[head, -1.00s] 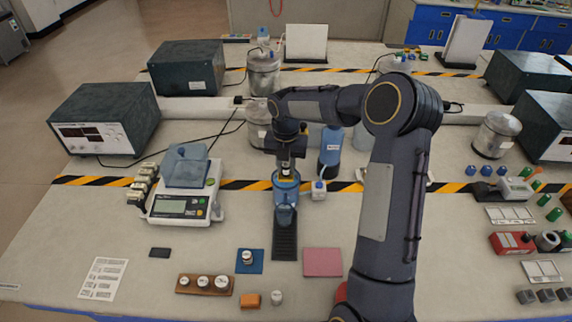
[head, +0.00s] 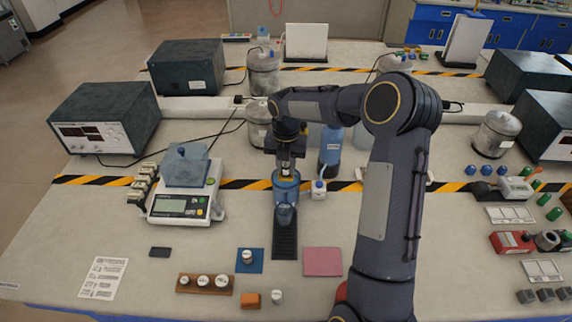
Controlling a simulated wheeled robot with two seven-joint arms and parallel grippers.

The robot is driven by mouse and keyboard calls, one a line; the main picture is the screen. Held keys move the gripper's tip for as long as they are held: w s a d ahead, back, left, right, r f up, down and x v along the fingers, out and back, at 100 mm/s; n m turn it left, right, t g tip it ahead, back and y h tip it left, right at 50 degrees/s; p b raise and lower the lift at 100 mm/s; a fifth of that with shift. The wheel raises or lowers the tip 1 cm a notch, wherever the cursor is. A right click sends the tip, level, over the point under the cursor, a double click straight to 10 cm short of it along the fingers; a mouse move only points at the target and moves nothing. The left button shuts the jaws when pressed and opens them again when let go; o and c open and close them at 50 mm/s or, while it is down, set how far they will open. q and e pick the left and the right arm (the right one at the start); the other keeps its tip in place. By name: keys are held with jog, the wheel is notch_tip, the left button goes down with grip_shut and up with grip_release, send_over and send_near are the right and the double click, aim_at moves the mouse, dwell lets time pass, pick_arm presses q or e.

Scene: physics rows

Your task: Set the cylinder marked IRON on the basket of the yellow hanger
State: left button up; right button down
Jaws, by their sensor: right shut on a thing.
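My right gripper (head: 287,168) points down over a blue see-through vessel (head: 286,186) near the middle of the bench. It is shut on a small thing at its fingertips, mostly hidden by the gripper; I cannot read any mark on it. Small metal cylinders with pale tops stand in a wooden block (head: 192,290). My left gripper is out of view.
A dark strip (head: 285,245), a pink mat (head: 323,261) and an orange block (head: 250,299) lie nearer.

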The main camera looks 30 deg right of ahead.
jog(key=shift+f, duration=0.2)
jog(key=c, duration=0.8)
grip_release()
jog(key=shift+r, duration=0.1)
notch_tip(320, 180, up, 8)
jog(key=p, duration=0.6)
jog(key=shift+p, duration=0.3)
